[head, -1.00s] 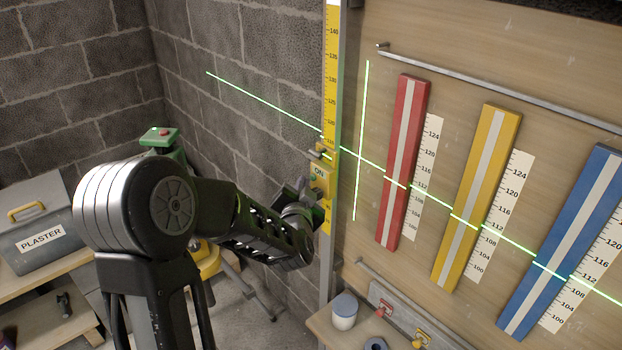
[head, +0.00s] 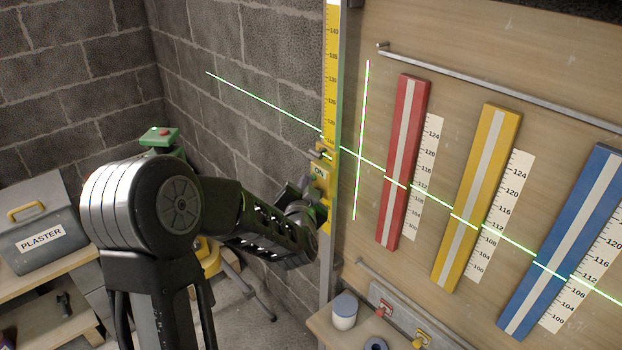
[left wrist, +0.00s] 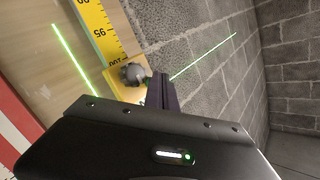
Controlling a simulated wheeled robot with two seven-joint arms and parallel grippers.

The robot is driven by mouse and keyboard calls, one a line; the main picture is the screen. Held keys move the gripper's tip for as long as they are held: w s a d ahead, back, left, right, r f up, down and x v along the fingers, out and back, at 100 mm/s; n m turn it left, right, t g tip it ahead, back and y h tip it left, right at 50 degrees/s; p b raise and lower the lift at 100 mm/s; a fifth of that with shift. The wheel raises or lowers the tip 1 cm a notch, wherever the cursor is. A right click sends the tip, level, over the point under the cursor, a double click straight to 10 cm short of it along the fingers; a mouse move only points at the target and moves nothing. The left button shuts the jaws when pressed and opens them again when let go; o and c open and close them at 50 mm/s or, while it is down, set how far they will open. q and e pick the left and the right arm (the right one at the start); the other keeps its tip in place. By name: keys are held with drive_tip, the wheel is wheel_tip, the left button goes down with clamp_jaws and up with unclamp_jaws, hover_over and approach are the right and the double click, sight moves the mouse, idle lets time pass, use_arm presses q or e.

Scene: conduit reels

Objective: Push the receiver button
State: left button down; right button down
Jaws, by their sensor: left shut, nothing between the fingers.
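The yellow receiver (head: 320,165), marked "ON", is clamped on the tall yellow measuring staff (head: 331,75) at the left edge of the wooden board. In the left wrist view the receiver (left wrist: 114,80) shows partly, with a round grey knob on it. My left gripper (head: 307,187) is shut and empty, with its tips at the receiver's lower front. Its dark finger (left wrist: 163,92) reaches toward the receiver in the left wrist view. The receiver's button is hidden behind the gripper, and I cannot tell whether the tips touch it. My right gripper is out of view.
Red (head: 403,165), yellow (head: 477,198) and blue (head: 562,240) bars hang on the board to the right. A green laser cross falls on wall and board. A grey plaster box (head: 40,225) stands left.

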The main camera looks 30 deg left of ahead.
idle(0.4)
use_arm(q)
drive_tip(key=shift+s+a, duration=0.15)
drive_tip(key=shift+s, duration=0.3)
drive_tip(key=s, duration=0.2)
drive_tip(key=s+a, duration=0.1)
drive_tip(key=s+b, duration=0.1)
drive_tip(key=s, duration=0.1)
drive_tip(key=shift+s+a, duration=0.35)
drive_tip(key=shift+f, duration=0.1)
